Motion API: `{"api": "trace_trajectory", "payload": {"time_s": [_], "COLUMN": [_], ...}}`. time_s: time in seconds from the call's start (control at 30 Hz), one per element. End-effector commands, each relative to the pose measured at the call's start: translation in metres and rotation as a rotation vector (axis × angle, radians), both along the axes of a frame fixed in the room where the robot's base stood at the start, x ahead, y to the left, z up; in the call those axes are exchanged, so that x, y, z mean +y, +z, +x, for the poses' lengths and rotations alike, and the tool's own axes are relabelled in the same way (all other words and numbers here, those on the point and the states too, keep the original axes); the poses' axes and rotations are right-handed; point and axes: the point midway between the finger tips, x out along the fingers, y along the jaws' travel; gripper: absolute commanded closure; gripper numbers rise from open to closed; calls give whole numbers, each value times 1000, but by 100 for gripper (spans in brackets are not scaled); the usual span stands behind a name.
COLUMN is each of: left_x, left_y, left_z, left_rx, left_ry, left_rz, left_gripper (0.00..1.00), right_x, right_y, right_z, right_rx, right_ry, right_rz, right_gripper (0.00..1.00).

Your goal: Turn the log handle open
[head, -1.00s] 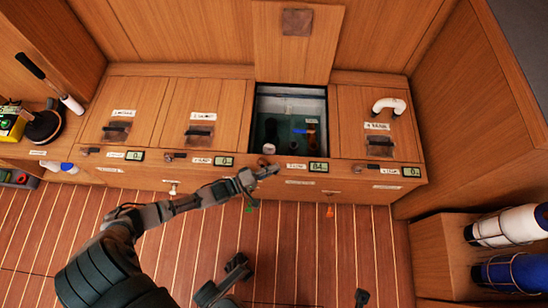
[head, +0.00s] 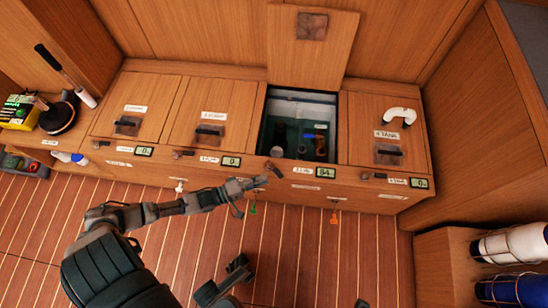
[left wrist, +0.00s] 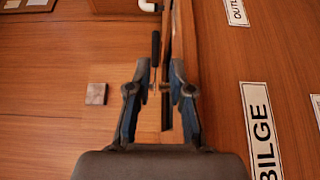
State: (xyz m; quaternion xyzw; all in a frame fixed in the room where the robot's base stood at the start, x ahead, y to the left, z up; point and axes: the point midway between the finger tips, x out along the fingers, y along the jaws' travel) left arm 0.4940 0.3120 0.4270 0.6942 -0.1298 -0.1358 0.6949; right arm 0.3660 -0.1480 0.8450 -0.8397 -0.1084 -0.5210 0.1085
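A row of small dark turn handles runs along the front of the wooden lockers. The one by my left gripper (head: 262,182) is a dark handle (head: 272,168) below the open locker; the small label beside it is too blurred to read surely. The gripper is just below and left of it in the head view. In the left wrist view my left gripper (left wrist: 158,95) is open, its two fingers apart. A dark bar (left wrist: 155,48) shows beyond the fingertips, with no visible contact. Dark parts of mine are low in the head view; I cannot tell whether they are the right gripper.
The third locker (head: 262,130) stands open, its lid (head: 312,65) upright behind it. Other handles (head: 183,153) and digital displays (head: 231,161) line the front. A white pipe elbow (head: 397,113) lies on the right lid. A BILGE plate (left wrist: 260,130) shows at right in the wrist view.

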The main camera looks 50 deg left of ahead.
Motion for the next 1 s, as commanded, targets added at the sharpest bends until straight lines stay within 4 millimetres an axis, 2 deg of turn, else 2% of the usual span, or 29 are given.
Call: {"api": "trace_trajectory", "payload": {"time_s": [0.1, 0.2, 0.33, 0.6, 0.7, 0.77, 0.87, 0.97, 1.0], "left_x": [9, 13, 16, 17, 17, 17, 9, -17, -35], "left_y": [-1, -1, 0, 0, 0, 0, 0, 4, 8], "left_z": [-23, -35, -43, -44, -44, -44, -37, -11, 5], "left_rx": [3, 2, 0, -1, -1, -1, -11, -49, -73], "left_ry": [0, 0, -1, 0, 0, 0, 1, 1, -5], "left_rz": [1, 0, 0, 0, -1, 0, 31, 155, 238], "left_gripper": [79, 79, 79, 79, 100, 100, 100, 100, 100], "right_x": [0, 0, 0, 0, 1, 1, 1, 1, 1], "right_y": [0, 0, 0, 0, 0, 0, 1, 4, 5], "right_z": [0, 0, 0, 1, 3, 2, 2, 2, 1], "right_rx": [-1, -1, -2, 0, 0, -1, -2, -7, -11], "right_ry": [0, 0, 0, 1, 0, 2, 2, 2, 2], "right_rz": [-1, -1, 0, 0, -1, -1, -1, 0, 0], "right_gripper": [60, 60, 60, 60, 60, 60, 60, 60, 60]}}
